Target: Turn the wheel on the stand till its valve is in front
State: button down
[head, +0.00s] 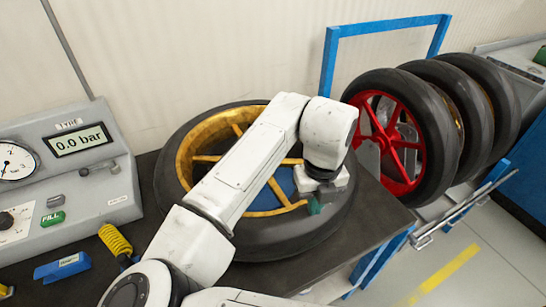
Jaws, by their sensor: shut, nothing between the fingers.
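The wheel (285,238) lies flat on the dark bench top. It has a black tyre and a gold spoked rim, and a blue piece of the stand shows through near its middle. My white arm crosses over the wheel and hides much of its centre and front left. My gripper (315,206) points down over the right front part of the rim, close to the tyre's inner edge. Its small teal tips look shut and empty. I cannot tell whether they touch the rim. I cannot make out the valve.
A grey tyre inflator panel (88,150) reading 0.0 bar stands at the left. A yellow coiled hose (115,240) and a blue tool (62,267) lie before it. Several upright wheels, the nearest with a red rim (408,150), stand in a blue-framed rack (330,62) at the right.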

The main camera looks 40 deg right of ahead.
aim_at(271, 227)
jog(key=shift+w+a+f+b, duration=0.1)
jog(key=shift+w+a+b, duration=0.1)
jog(key=shift+a, duration=0.35)
jog(key=shift+w+a+f+b, duration=0.1)
jog(key=shift+a+b, duration=0.1)
jog(key=shift+a, duration=0.35)
jog(key=shift+w+a+r, duration=0.1)
jog(key=shift+w+a, duration=0.1)
jog(key=shift+a, duration=0.45)
jog(key=shift+w+a+r, duration=0.1)
jog(key=shift+w+a, duration=0.1)
jog(key=shift+a, duration=0.45)
jog(key=shift+w+a+f+b, duration=0.15)
jog(key=shift+w+a+b, duration=0.25)
jog(key=shift+a, duration=0.35)
jog(key=shift+w+a+f+b, duration=0.15)
jog(key=shift+w+a+b, duration=0.2)
jog(key=shift+a, duration=0.45)
jog(key=shift+w+a+f+b, duration=0.15)
jog(key=shift+w+a+b, duration=0.25)
jog(key=shift+a, duration=0.35)
jog(key=shift+r+p, duration=2.3)
jog(key=shift+r, duration=0.9)
jog(key=shift+d, duration=0.15)
